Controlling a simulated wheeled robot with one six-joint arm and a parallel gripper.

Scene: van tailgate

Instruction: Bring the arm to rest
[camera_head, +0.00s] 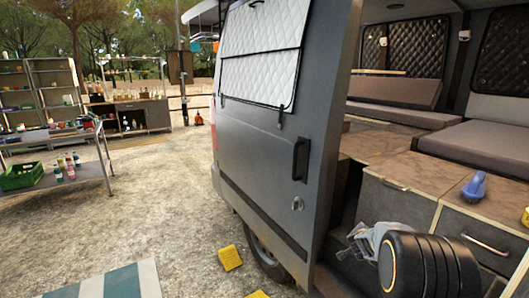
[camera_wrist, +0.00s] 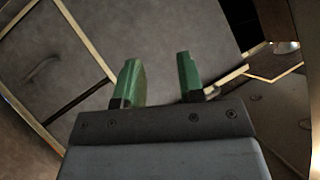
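My gripper (camera_wrist: 158,64) shows in the wrist view with two green fingers. The fingers stand apart with nothing between them. Beyond them is a grey-brown panel (camera_wrist: 185,30) with pale edging strips and a dark handle at the left. I cannot tell how close the fingertips are to this panel. In the head view a large black rounded part with an orange ring, which looks like part of my arm, is at the lower right in front of the van's drawers. The green fingers cannot be made out there.
The grey van door (camera_head: 262,130) stands at the centre. A blue object (camera_head: 474,186) lies on the wooden counter (camera_head: 395,167) inside the van. A yellow block (camera_head: 230,258) lies on the ground. A table (camera_head: 92,172) with a green crate (camera_head: 22,175) stands at the left. Open gravel lies between.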

